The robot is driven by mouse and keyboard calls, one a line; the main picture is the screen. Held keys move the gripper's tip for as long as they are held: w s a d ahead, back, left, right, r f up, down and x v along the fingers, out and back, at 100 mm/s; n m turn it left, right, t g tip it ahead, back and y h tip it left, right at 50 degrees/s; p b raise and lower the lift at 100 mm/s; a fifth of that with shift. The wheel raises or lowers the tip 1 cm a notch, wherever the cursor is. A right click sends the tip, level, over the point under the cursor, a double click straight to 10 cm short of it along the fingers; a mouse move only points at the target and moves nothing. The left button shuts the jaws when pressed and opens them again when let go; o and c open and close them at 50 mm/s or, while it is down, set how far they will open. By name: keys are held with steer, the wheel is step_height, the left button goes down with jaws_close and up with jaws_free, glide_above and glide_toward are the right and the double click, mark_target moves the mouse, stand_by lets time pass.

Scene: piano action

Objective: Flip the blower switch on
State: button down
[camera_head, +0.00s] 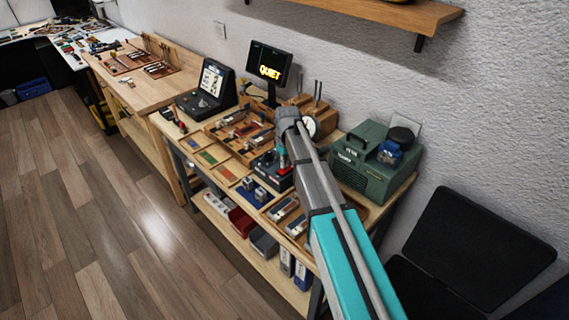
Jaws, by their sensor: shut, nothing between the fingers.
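My arm reaches in from the lower right over the workbench, and its grey wrist end hangs above the bench middle. My gripper (282,158) is small and partly hidden by the arm. It is shut and empty, pointing down at a dark control box (265,174). I cannot tell if it touches the box. A green blower-like machine (358,173) stands on the bench right of my arm, with a blue and black part on it. No switch is clear enough to read its position; the arm hides part of the area between box and machine.
The workbench (182,147) holds a wooden parts tray (236,133), a dark console (207,92) and a screen reading "QUIET" (268,63). A round dial (311,126) is close behind the wrist. The wooden floor at left is clear.

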mark_target(281, 172)
step_height(281, 172, up, 13)
steer(key=s+a+p, duration=0.1)
steer(key=p, duration=1.2)
steer(key=shift+r, duration=0.2)
steer(key=shift+a, duration=0.1)
steer(key=s+d+f+m+b, duration=0.2)
steer(key=s+d+m, duration=0.2)
steer(key=s+d, duration=0.3)
steer(key=s+d+f+m+b, duration=0.3)
steer(key=s+d, duration=0.4)
steer(key=s, duration=0.8)
steer(key=shift+s+f+m+t+h+b, duration=0.15)
steer(key=shift+f+m+t+h+b, duration=0.15)
steer(key=shift+m, duration=0.3)
